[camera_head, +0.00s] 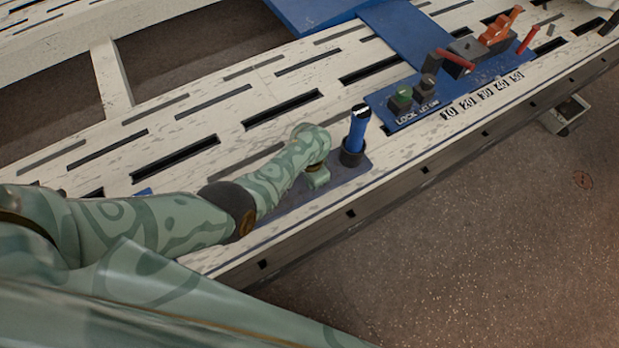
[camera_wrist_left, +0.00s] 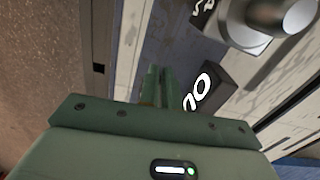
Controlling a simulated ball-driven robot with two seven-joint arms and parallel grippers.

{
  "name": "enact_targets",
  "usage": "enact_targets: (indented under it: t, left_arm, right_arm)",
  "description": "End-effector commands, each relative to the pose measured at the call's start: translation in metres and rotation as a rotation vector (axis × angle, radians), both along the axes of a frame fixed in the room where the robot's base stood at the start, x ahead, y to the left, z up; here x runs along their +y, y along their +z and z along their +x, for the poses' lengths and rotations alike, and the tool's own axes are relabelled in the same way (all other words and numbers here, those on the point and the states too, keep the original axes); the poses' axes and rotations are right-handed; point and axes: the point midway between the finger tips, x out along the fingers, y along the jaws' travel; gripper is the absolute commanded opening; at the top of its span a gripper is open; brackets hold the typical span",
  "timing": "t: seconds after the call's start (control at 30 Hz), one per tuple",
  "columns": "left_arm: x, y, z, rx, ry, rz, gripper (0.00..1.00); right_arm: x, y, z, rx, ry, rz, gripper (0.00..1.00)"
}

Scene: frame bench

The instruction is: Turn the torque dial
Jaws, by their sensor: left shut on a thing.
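My left gripper (camera_head: 318,178) is low over a blue-grey plate (camera_head: 345,182) near the front edge of the bench. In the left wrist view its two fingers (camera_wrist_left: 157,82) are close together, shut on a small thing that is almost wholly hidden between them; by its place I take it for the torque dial. A dark block with white marks (camera_wrist_left: 212,85) lies just right of the fingers in that view. In the head view my own wrist hides the dial. My right gripper is not in view.
A blue upright handle (camera_head: 359,130) stands in a dark socket (camera_head: 352,154) just right of my left gripper. Farther right are a green button (camera_head: 401,100), a red-tipped lever (camera_head: 456,60), an orange clamp (camera_head: 500,28) and a number scale (camera_head: 483,96). The slotted bench top (camera_head: 225,112) is clear behind my arm.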

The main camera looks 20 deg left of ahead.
Motion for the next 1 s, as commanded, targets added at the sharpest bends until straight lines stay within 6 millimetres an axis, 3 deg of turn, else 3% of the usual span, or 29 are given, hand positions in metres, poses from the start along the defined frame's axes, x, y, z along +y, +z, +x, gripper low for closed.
enact_targets:
  t: [0.03, 0.2, 0.23, 0.47, 0.6, 0.77, 1.0]
  left_arm:
    - [-0.004, 0.003, 0.004, -0.013, 0.002, -0.01, 0.09]
    - [-0.003, 0.002, 0.004, -0.01, 0.003, -0.007, 0.57]
    - [-0.003, 0.002, 0.003, -0.009, 0.004, -0.006, 0.61]
    - [-0.001, 0.001, 0.002, -0.005, 0.004, -0.003, 0.61]
    - [-0.001, 0.01, 0.002, -0.008, 0.005, -0.003, 0.61]
    - [-0.001, 0.047, 0.004, -0.014, 0.004, -0.003, 0.61]
    - [-0.002, 0.116, 0.004, -0.017, 0.004, -0.004, 0.61]
  right_arm:
    - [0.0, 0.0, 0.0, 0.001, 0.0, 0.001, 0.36]
    - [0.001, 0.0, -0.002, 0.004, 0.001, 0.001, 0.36]
    - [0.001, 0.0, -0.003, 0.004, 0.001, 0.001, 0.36]
    - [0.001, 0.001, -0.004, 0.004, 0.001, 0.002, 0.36]
    - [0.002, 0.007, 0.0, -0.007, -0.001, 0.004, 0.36]
    - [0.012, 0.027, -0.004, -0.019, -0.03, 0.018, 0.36]
    - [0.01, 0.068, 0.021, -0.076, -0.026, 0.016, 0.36]
